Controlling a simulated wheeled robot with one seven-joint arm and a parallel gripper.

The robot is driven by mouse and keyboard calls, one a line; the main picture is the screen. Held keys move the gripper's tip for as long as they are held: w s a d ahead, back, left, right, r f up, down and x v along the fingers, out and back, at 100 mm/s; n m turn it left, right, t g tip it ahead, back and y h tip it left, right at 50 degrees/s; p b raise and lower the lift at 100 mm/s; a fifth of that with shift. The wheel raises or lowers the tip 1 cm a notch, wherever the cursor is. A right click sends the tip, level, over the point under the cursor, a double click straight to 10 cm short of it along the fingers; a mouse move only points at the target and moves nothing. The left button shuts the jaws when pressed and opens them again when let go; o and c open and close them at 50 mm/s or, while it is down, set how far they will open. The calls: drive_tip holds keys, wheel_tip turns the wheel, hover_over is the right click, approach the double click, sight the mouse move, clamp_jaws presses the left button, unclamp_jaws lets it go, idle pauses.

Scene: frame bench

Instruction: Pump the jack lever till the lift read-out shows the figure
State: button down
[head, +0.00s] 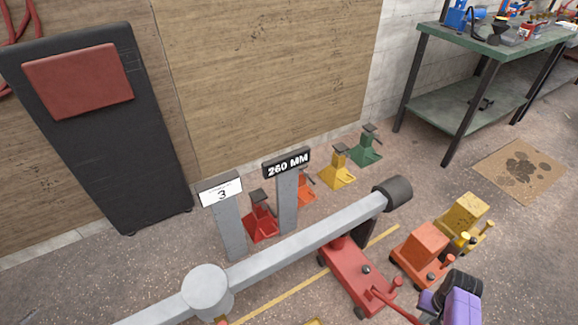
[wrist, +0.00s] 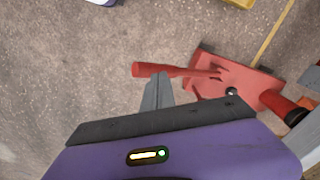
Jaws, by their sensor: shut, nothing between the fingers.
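The red floor jack (head: 345,272) stands under the grey beam (head: 300,240). Its red lever (head: 390,304) slopes toward the lower right; in the wrist view the lever (wrist: 150,70) ends in a thicker grip at left. The read-out (head: 287,162) on a grey post shows 260 MM. A white sign (head: 221,191) beside it shows 3 under print too small to read. My gripper (head: 428,310), with a purple body, is at the lever's outer end. In the wrist view its grey fingers (wrist: 157,92) are shut, their tips beside the lever. I cannot tell whether they touch it.
An orange unit (head: 420,250) and a yellow unit (head: 462,218) stand right of the jack. Red, yellow (head: 338,172) and green (head: 367,148) jack stands line the wall behind. A workbench (head: 490,45) is at the upper right. Floor left of the lever looks clear in the wrist view.

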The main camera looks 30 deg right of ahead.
drive_tip(key=shift+f+b, duration=4.65)
drive_tip(key=shift+f, duration=0.95)
wheel_tip(320, 180, up, 9)
drive_tip(key=p, duration=0.8)
drive_tip(key=shift+p, duration=0.4)
drive_tip(key=shift+f, duration=0.15)
wheel_tip(320, 180, down, 9)
drive_tip(key=b, duration=0.8)
wheel_tip(320, 180, up, 9)
drive_tip(key=p, duration=0.9)
drive_tip(key=shift+s, duration=0.15)
